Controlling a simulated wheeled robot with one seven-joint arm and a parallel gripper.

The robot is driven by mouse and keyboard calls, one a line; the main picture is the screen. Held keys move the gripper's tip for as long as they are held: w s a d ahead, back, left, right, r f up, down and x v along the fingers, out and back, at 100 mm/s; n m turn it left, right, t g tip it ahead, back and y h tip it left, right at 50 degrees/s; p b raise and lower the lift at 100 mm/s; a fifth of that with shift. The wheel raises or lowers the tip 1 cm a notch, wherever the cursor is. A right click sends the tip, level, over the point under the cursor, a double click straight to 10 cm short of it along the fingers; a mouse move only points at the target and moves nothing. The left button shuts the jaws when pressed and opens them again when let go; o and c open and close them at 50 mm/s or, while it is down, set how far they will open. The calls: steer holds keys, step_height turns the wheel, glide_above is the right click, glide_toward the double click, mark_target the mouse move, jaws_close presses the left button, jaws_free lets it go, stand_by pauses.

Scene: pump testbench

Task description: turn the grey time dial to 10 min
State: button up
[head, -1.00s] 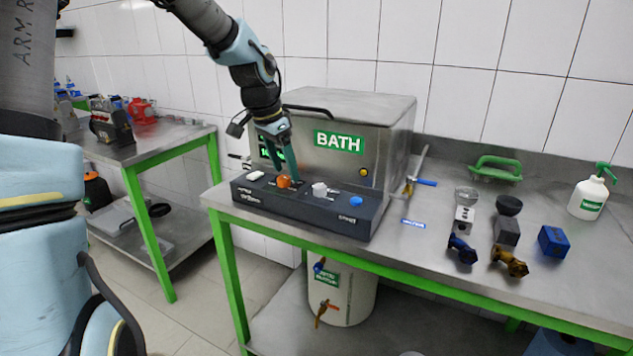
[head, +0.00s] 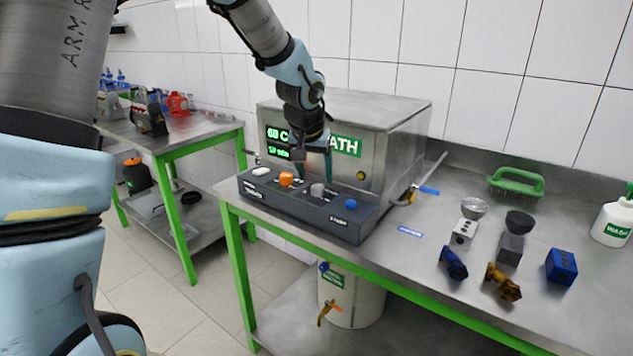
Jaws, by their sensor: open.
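The grey time dial (head: 317,190) sits on the dark control panel (head: 300,208) in front of the bath, between the orange dial (head: 286,179) and a blue button (head: 350,204). My gripper (head: 314,170) is open above and just behind the grey dial, fingers pointing down. I cannot tell whether a finger touches it. The bath display (head: 278,144) is lit green; its upper line seems to read 60 C, and its lower line in minutes is too small to read surely. The dial's pointer is too small to read.
The steel bath box (head: 385,135) stands behind the panel. A blue-handled valve (head: 420,190) is at its right. The table between panel and blocks is mostly clear.

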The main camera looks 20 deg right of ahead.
mark_target(317, 187)
steer(key=shift+x, duration=2.05)
steer(key=shift+c, duration=0.3)
jaws_close()
